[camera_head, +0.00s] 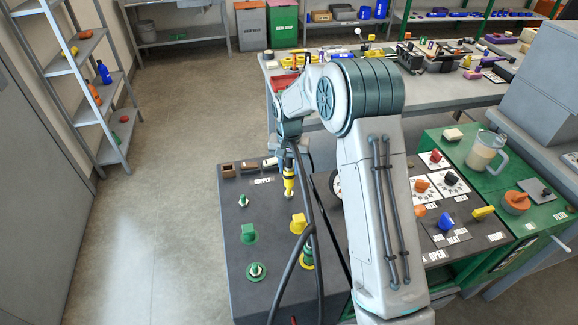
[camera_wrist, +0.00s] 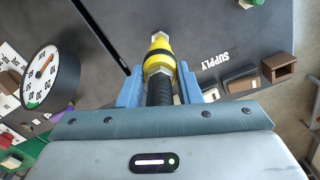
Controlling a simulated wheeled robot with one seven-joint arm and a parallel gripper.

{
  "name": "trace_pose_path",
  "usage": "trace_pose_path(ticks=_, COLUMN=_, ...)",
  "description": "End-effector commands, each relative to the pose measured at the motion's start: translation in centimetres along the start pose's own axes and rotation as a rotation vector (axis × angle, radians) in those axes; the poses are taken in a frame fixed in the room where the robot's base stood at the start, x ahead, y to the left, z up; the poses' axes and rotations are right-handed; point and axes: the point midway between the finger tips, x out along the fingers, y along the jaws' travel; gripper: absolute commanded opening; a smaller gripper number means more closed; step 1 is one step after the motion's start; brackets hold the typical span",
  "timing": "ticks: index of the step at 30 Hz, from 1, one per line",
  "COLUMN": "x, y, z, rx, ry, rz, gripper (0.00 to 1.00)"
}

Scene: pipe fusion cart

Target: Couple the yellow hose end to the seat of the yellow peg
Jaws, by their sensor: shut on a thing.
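My gripper (camera_wrist: 160,88) has its two blue fingers shut on the yellow hose end (camera_wrist: 160,58), a yellow coupling with a black band. A black hose runs back from it between the fingers. A silver hex piece (camera_wrist: 151,18) shows at its far tip. In the head view the hose end (camera_head: 289,182) points down over the back right of the dark cart top. The yellow peg's seat cannot be made out clearly there, and I cannot tell whether the hose end touches it. My arm partly hides the gripper in that view.
On the cart top stand a yellow valve handle (camera_head: 298,223), a green valve handle (camera_head: 249,233), a silver fitting (camera_head: 243,201) and a green-ringed fitting (camera_head: 256,271). A black hose crosses the front right. A pressure gauge (camera_wrist: 49,76) is left in the wrist view.

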Motion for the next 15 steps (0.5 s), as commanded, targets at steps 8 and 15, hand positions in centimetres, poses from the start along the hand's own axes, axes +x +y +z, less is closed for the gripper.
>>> trace_pose_path(ticks=8, x=0.11, y=0.00, z=-0.02, rx=0.000, ry=0.000, rz=0.000, gripper=0.00)
trace_pose_path(ticks=15, x=0.73, y=0.00, z=-0.01, rx=0.000, ry=0.000, rz=0.000, gripper=0.00)
